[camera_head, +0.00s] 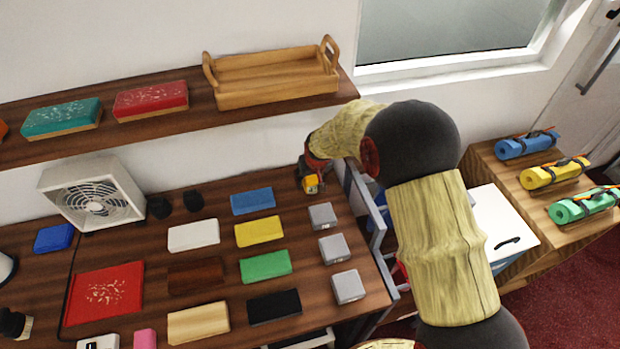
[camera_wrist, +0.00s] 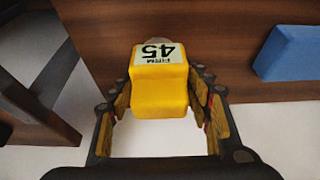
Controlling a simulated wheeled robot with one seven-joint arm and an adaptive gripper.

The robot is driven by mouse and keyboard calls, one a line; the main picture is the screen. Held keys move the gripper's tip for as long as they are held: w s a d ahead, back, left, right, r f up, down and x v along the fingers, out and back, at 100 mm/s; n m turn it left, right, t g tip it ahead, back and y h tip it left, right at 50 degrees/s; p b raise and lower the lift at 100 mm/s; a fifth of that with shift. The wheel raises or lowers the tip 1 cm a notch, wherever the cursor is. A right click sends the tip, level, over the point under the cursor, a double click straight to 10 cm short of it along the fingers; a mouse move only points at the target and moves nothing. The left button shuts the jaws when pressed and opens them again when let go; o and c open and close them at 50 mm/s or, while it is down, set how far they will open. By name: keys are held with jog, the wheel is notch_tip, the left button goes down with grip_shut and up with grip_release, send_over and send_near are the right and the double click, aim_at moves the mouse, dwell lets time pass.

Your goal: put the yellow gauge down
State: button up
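The yellow gauge (camera_wrist: 160,90) is a small yellow block with a white label reading "FIRM 45". In the wrist view it sits between the two fingers of my gripper (camera_wrist: 163,98), with the pads against its sides. In the head view my gripper (camera_head: 309,174) is near the back right of the counter (camera_head: 218,259), and the gauge (camera_head: 311,186) shows as a small yellow patch at its tip. I cannot tell whether the gauge touches the counter. The gauge's far side is hidden.
Three grey blocks (camera_head: 334,248) stand in a column along the counter's right side. Blue (camera_head: 252,201), yellow (camera_head: 259,231), green (camera_head: 265,265) and black (camera_head: 274,306) swatches lie left of them. A shelf with a wooden tray (camera_head: 270,79) is above. Bare wood surrounds the gripper.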

jog(key=shift+o, duration=0.9)
jog(key=shift+s+r, duration=0.1)
jog(key=shift+r, duration=0.5)
jog(key=p+v, duration=0.1)
jog(key=v, duration=0.4)
jog(key=shift+s+d+f+p, duration=0.1)
jog(key=shift+s+p, duration=0.05)
jog(key=shift+p, duration=0.15)
jog(key=s+d, duration=0.1)
jog(key=s, duration=0.2)
jog(key=s+d+p, duration=0.1)
jog(key=s, duration=0.3)
jog(key=s+d, duration=0.1)
jog(key=s, duration=0.3)
jog(key=shift+d+f, duration=0.1)
jog(key=shift+f, duration=0.2)
